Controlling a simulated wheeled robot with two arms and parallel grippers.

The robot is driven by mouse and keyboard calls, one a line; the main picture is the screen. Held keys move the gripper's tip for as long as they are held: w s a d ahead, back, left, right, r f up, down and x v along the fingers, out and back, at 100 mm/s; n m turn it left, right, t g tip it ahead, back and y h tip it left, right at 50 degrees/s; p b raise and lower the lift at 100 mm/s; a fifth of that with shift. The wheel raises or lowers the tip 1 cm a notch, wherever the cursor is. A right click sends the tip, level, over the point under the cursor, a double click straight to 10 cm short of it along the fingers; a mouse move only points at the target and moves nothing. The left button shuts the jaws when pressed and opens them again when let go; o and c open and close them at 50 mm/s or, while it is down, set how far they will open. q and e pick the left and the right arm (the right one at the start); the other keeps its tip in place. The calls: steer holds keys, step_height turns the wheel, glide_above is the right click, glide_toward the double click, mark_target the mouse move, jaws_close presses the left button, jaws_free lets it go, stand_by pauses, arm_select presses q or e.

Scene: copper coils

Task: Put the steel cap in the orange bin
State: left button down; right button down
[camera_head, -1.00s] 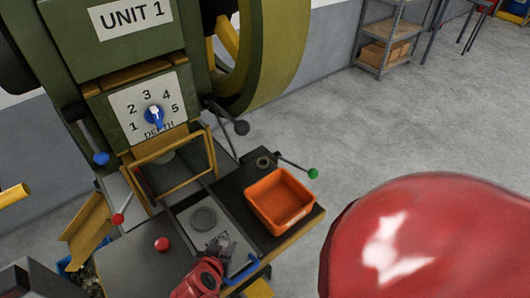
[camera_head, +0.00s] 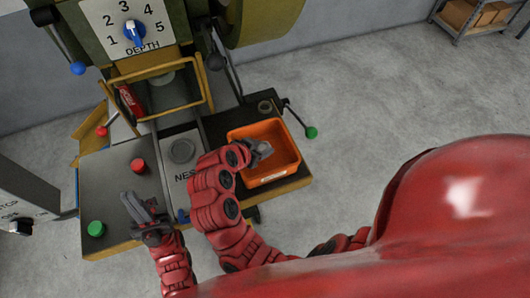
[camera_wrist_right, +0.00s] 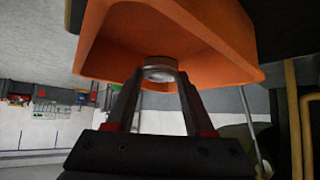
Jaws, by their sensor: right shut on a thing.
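The orange bin (camera_head: 290,150) stands on the right side of the dark table in the head view. My right gripper (camera_head: 260,150) is at the bin, over its inside. In the right wrist view, my right gripper (camera_wrist_right: 158,80) is shut on the steel cap (camera_wrist_right: 160,66), a short silvery round piece between the fingertips. The bin's orange wall (camera_wrist_right: 215,40) shows around and behind it; whether the cap touches the bin I cannot tell. My left gripper (camera_head: 138,206) is over the table's front left, apart from the bin; its finger gap is unclear.
A nest plate with a grey disc (camera_head: 181,151) lies left of the bin. A red button (camera_head: 138,165) and a green button (camera_head: 96,228) are on the left table part. The green press (camera_head: 180,30) rises behind.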

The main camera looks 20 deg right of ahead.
steer(key=shift+f, duration=2.45)
steer(key=shift+f, duration=0.25)
steer(key=c, duration=0.5)
jaws_free()
steer(key=shift+r, duration=0.1)
steer(key=shift+c, duration=0.2)
steer(key=shift+r, duration=0.1)
